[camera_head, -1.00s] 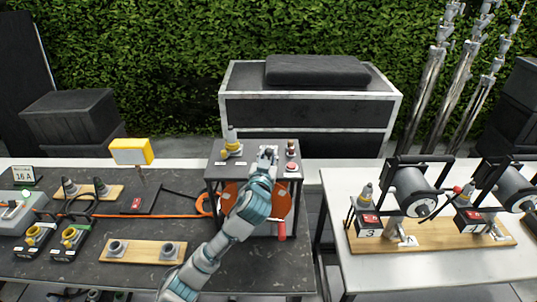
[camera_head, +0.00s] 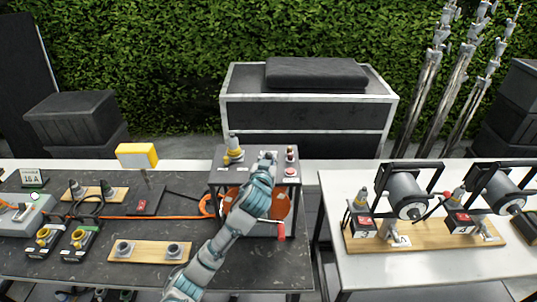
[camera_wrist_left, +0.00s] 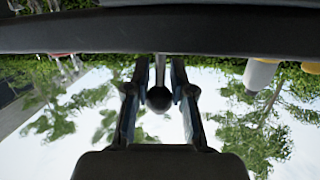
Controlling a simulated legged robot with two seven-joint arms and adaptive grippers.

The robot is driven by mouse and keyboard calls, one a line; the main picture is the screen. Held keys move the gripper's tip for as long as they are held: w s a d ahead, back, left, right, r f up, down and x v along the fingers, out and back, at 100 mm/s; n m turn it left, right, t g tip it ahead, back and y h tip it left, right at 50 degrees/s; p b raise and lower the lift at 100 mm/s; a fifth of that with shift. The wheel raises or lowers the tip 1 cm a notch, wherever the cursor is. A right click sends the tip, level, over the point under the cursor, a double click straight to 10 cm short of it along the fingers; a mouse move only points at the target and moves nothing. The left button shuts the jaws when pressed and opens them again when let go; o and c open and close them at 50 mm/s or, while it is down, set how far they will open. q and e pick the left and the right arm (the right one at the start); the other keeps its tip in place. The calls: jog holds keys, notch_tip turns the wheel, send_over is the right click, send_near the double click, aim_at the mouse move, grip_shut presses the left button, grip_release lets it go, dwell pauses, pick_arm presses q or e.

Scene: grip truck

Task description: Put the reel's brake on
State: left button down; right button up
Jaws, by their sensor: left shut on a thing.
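The orange reel (camera_head: 276,205) sits inside a dark grey stand (camera_head: 222,160) on the black table. Its crank has a red handle (camera_head: 281,231) at the front right. My left gripper (camera_head: 266,157) is at the top plate of the stand, and its arm covers part of the reel. In the left wrist view, the two fingers close around a dark round knob (camera_wrist_left: 159,97) on a thin rod. I take this knob for the brake lever's, but the lever's position is hidden by the gripper. My right gripper is not in view.
A yellow-grey connector (camera_head: 233,152) and a red button (camera_head: 290,171) stand on the same top plate, either side of my gripper. Sockets on a wooden board (camera_head: 149,252) lie to the left. A white table (camera_head: 440,262) with two drums is at right.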

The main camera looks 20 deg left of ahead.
pick_arm(q)
jog(key=g+p, duration=0.1)
jog(key=p, duration=0.3)
jog(key=w+r+g+p, duration=0.1)
jog(key=g+p, duration=0.1)
jog(key=p, duration=0.2)
jog(key=w+g+p, duration=0.1)
jog(key=g+p, duration=0.1)
jog(key=p, duration=0.3)
jog(key=shift+w+a+r+n+h, duration=0.25)
jog(key=shift+a+n+h, duration=0.05)
jog(key=shift+n+h, duration=0.1)
jog(key=shift+w+a+f+g, duration=0.1)
jog(key=shift+w+f+g, duration=0.15)
jog(key=shift+g, duration=0.75)
jog(key=shift+w+a+f+g+h, duration=0.15)
jog(key=shift+w+g+h, duration=0.15)
jog(key=shift+g, duration=0.35)
jog(key=shift+w+f+g+h, duration=0.1)
jog(key=shift+w+g+h, duration=0.2)
jog(key=shift+g, duration=0.35)
jog(key=c, duration=1)
grip_release()
jog(key=shift+o, duration=0.3)
jog(key=shift+w+f, duration=0.15)
jog(key=shift+f, duration=0.15)
